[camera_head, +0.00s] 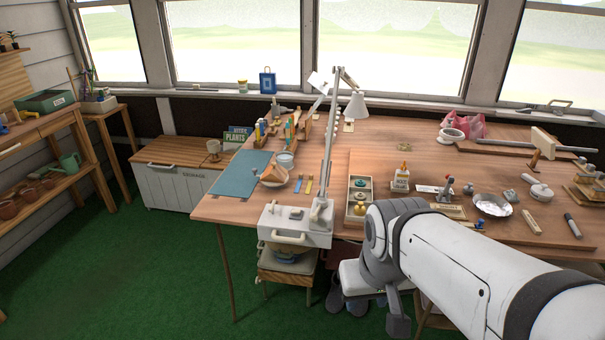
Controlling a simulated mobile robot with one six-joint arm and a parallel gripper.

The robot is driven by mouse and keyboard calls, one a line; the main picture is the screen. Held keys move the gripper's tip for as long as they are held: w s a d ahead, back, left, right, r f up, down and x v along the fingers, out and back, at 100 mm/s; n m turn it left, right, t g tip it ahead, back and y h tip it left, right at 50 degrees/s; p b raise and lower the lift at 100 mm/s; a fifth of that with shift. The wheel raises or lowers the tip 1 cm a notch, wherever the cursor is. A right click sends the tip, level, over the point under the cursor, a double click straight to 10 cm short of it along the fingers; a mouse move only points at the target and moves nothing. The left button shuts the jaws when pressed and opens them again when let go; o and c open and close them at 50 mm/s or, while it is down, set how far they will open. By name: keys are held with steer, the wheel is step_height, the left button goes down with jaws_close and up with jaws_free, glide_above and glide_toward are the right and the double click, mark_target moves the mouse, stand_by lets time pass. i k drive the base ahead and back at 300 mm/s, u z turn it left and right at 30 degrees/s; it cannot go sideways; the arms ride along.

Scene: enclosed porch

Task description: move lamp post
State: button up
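A white jointed lamp stands at the front left of the wooden workbench. Its lamp post (327,150) rises, tilted slightly, from beside a white box with a handle (292,228) at the bench's front edge. At the top, a short arm carries a white cone shade (356,106), which hangs to the right. My white arm reaches in from the lower right. A dark grey part at its end, seemingly my gripper (398,322), points down in front of the bench, right of and below the post. Its opening cannot be made out. Nothing of mine touches the lamp.
The workbench (230,207) holds a teal mat (241,173), a bowl (273,178), a divided wooden tray (359,200), a glue bottle (401,178) and a metal dish (492,204). A stool (288,262) stands under the bench. Green floor (150,275) is open at left.

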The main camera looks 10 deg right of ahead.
mark_target(321, 203)
steer(key=i, duration=1.3)
steer(key=k, duration=0.55)
steer(key=u, duration=0.05)
